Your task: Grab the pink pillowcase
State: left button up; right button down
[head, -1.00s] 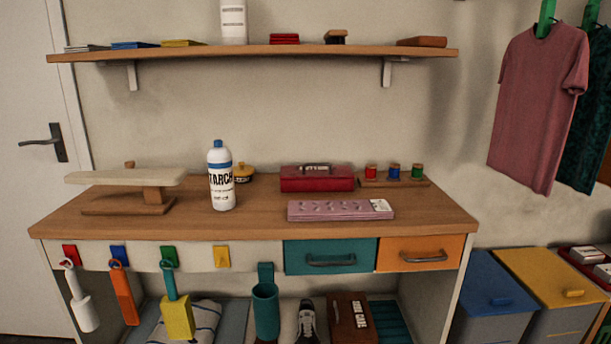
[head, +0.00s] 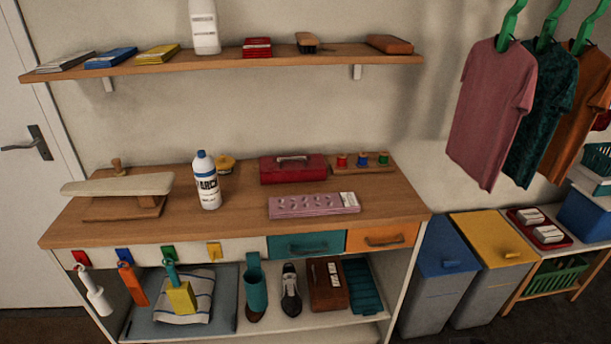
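The pink pillowcase (head: 303,206) appears to be the flat, folded pink item with a lighter oval pattern and a white label. It lies on the wooden worktop (head: 240,225), near the front edge, above the teal drawer. A red box (head: 293,169) with a handle sits just behind it. Nothing lies on top of it. Neither of my grippers shows in the head view.
A starch bottle (head: 207,182) and a small ironing board (head: 118,186) stand left on the worktop. Thread spools (head: 362,160) stand behind right. A shelf (head: 230,62) runs above. Shirts (head: 490,112) hang at right over blue and yellow bins (head: 490,240). The worktop's right front corner is clear.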

aim_at(316, 204)
jog(key=i+j, duration=0.45)
jog(key=i, duration=0.15)
jog(key=i+j, duration=0.5)
jog(key=i, duration=0.15)
jog(key=l+z, duration=0.05)
